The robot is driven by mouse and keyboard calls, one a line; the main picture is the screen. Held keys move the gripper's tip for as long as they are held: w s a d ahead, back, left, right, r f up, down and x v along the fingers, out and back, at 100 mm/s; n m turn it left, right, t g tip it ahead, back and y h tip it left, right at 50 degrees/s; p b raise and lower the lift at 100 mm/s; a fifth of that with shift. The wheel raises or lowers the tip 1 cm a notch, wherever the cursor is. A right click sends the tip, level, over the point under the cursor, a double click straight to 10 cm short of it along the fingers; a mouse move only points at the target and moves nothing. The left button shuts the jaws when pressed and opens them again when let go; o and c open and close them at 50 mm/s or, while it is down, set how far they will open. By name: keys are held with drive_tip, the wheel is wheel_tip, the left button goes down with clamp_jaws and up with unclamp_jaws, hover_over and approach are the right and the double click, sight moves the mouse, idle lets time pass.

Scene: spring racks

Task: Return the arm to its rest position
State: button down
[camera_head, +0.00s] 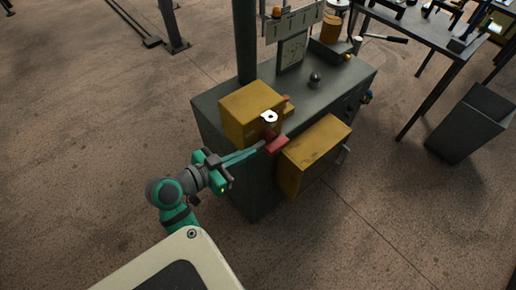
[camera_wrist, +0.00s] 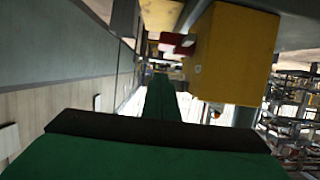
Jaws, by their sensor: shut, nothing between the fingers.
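My arm reaches out from the lower left in the head view. My gripper (camera_head: 260,147) is shut and empty, with its long green fingers pointing right toward the machine cabinet (camera_head: 235,165). The fingertips are close to a red block (camera_head: 277,145) at the cabinet's front edge; I cannot tell whether they touch it. In the wrist view the shut green fingers (camera_wrist: 160,88) run forward, with nothing seen between them. A red part (camera_wrist: 177,42) and a yellow box (camera_wrist: 232,52) lie beyond, to the upper right.
A yellow box (camera_head: 252,110) sits on the cabinet, beside a white ring-like part (camera_head: 269,117). Another yellow box (camera_head: 316,155) juts from the cabinet's front. A table (camera_head: 425,28) and a dark bin (camera_head: 470,125) stand at right.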

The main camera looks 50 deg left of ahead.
drive_tip(key=v, duration=0.3)
drive_tip(key=shift+s, duration=0.15)
drive_tip(key=shift+f, duration=0.1)
drive_tip(key=w+d+f+n+g+y, duration=0.1)
drive_tip(key=w+d+f+n, duration=0.1)
drive_tip(key=d+f, duration=0.65)
drive_tip(key=w+d+f+n+g+y, duration=0.2)
drive_tip(key=w+d+f, duration=0.1)
drive_tip(key=d+f, duration=0.55)
drive_tip(key=s+d+r+m+t+h, duration=0.2)
drive_tip(key=s+d, duration=0.4)
drive_tip(key=d, duration=0.4)
drive_tip(key=s+d+r+m+t+h, duration=0.1)
drive_tip(key=s+d+r+m+t, duration=0.1)
drive_tip(key=s+d+r, duration=0.3)
drive_tip(key=s+d, duration=0.1)
drive_tip(key=d, duration=0.3)
drive_tip(key=shift+s+d+m+h, duration=0.3)
drive_tip(key=shift+s+d+h, duration=0.05)
drive_tip(key=shift+h, duration=0.05)
